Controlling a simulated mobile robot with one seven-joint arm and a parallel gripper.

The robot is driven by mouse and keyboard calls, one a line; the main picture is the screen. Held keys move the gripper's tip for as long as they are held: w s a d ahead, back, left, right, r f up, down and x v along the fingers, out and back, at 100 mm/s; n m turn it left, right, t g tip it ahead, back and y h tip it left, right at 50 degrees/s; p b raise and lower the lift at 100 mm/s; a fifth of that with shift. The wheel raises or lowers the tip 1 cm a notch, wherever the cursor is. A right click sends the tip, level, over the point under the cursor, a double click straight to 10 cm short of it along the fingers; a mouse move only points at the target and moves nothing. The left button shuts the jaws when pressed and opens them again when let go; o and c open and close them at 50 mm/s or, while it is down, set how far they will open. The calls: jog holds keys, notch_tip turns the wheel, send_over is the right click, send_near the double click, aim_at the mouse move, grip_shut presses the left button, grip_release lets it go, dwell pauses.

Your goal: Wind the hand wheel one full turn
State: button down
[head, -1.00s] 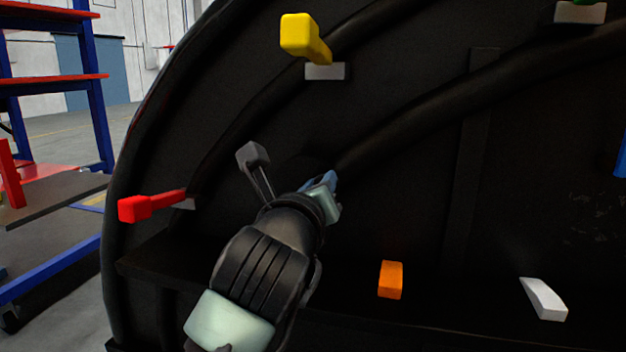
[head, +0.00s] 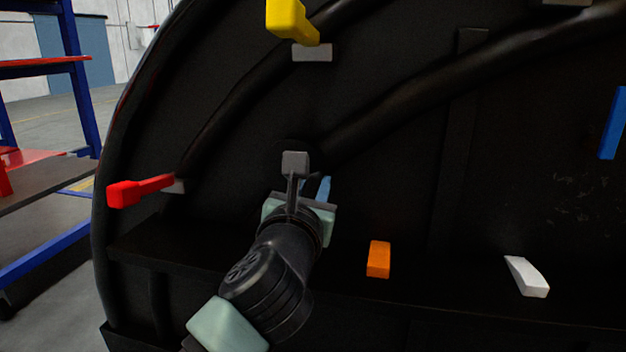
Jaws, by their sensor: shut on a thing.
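My gripper (head: 314,193) reaches up to the dark curved panel and is shut at its face. A small blue piece (head: 323,188) shows just beyond the gripper's palm; it appears to be part of the hand wheel in the jaws. The rest of the wheel is hidden behind my wrist or lost against the black panel. The fingertips are hidden too, so the exact grip cannot be seen. My wrist's grey block on a stalk stands nearly upright above the palm.
Handles stick out of the black panel (head: 400,195): red (head: 140,190) left, yellow (head: 288,18) above, orange (head: 378,259) and white (head: 527,276) below right, blue (head: 613,123) far right. A blue-and-red rack (head: 80,85) stands at the left, with floor between.

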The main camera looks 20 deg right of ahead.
dwell(0.4)
jog(key=c, duration=0.7)
grip_release()
jog(key=shift+s+a+r+p, duration=0.1)
jog(key=shift+s+a+p, duration=0.25)
jog(key=shift+s, duration=0.15)
jog(key=p+v, duration=0.3)
jog(key=v, duration=0.8)
jog(key=shift+s+a, duration=0.15)
jog(key=shift+s, duration=0.25)
